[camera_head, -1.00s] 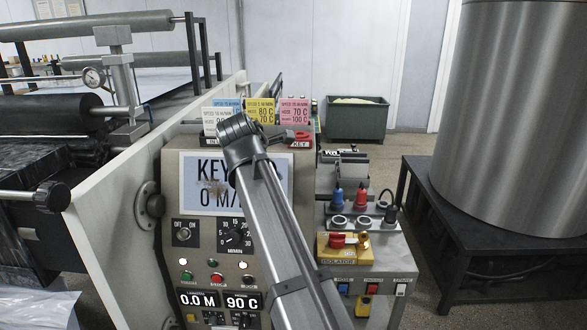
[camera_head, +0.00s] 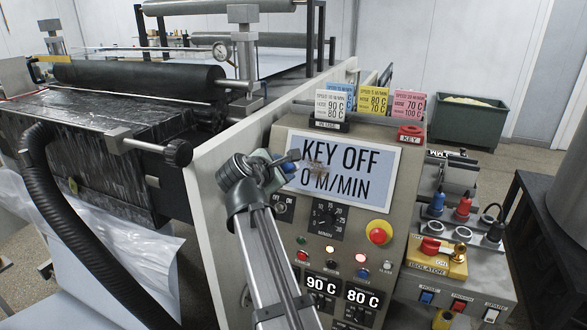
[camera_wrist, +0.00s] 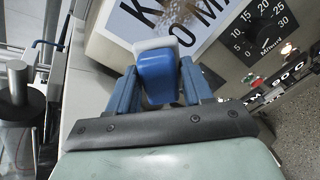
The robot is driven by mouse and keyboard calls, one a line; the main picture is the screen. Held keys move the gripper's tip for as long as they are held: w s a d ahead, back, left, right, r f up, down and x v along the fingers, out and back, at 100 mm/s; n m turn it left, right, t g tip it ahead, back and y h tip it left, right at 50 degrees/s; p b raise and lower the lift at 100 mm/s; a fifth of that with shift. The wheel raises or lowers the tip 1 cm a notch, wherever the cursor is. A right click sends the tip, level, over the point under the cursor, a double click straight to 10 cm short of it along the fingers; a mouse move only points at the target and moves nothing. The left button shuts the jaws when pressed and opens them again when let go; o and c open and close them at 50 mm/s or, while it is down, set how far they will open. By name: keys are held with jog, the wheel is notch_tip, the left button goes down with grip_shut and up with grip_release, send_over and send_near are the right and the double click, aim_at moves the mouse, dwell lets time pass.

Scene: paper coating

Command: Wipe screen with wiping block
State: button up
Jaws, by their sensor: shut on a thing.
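The screen (camera_head: 368,187) on the sloped control panel reads "KEY OFF 0 M/MIN". A brownish smudge (camera_head: 318,172) marks it near the middle of its left half. My gripper (camera_head: 280,166) is at the screen's left edge. In the wrist view my gripper (camera_wrist: 160,80) has its blue fingers on both sides of the wiping block (camera_wrist: 157,73), which is blue with a pale grey pad. The pad end points toward the screen (camera_wrist: 188,18), by its lower left edge in the head view. I cannot tell whether the pad touches it.
Below the screen are a speed dial (camera_head: 327,216), a red stop button (camera_head: 378,232) and lit buttons. Coloured cards (camera_head: 373,101) stand above the panel. A roller machine (camera_head: 125,85) is at the left. An isolator box (camera_head: 437,258) is at the right.

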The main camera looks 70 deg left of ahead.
aim_at(333, 173)
jog(key=shift+x, duration=3)
jog(key=shift+x, duration=1.05)
jog(key=shift+d, duration=0.1)
jog(key=shift+w+d, duration=1)
jog(key=shift+d, duration=0.15)
jog(key=shift+w+d, duration=1.4)
jog(key=shift+w, duration=0.15)
jog(key=shift+w+d, duration=1.15)
jog(key=shift+d, duration=0.1)
jog(key=shift+w+a, duration=0.1)
jog(key=shift+a, duration=0.1)
